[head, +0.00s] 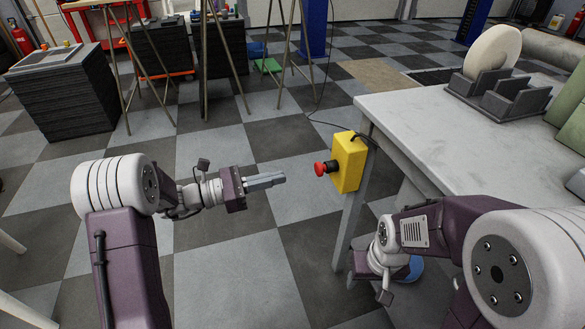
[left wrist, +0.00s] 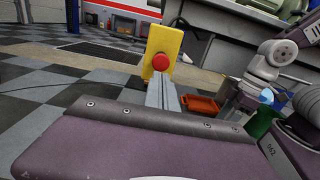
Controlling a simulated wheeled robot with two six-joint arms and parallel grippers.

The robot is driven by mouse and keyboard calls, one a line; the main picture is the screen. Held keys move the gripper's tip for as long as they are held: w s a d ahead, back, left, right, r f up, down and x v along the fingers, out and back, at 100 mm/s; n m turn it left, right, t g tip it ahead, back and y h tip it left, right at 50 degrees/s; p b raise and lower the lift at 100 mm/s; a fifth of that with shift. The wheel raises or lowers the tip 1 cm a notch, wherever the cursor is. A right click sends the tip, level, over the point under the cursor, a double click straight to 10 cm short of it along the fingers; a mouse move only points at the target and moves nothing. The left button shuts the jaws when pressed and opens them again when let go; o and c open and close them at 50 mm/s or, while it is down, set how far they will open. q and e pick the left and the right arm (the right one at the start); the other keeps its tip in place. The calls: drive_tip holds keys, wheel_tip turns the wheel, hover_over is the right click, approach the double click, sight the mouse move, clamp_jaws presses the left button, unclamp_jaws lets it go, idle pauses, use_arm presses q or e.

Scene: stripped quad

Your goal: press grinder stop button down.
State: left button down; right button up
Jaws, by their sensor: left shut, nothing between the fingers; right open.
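The red stop button (head: 320,169) sticks out to the left from a yellow box (head: 349,162) fixed at the corner of the grey table. In the left wrist view the button (left wrist: 161,62) faces the camera on the yellow box (left wrist: 163,41), just beyond my left fingertips. My left gripper (head: 280,178) is shut and empty, pointing right toward the button. A gap shows between its fingertips and the button, and they sit slightly lower in the head view. My right gripper (head: 384,292) hangs low beside the table's front leg; its fingers are partly hidden.
The grey table (head: 420,115) stands at the right with grey holder blocks and a round disc (head: 492,50) on it. A black cable runs from the box's top. Thin stand legs and dark stacked slabs (head: 65,90) stand behind. The checkered floor around my left gripper is clear.

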use_arm(q)
drive_tip(key=p+v, duration=0.1)
drive_tip(key=v, duration=0.4)
drive_tip(key=shift+s+a+p, duration=0.15)
drive_tip(key=shift+a+p, duration=0.15)
use_arm(e)
wheel_tip(320, 180, up, 3)
drive_tip(key=shift+a+f, duration=0.1)
drive_tip(key=shift+f, duration=0.1)
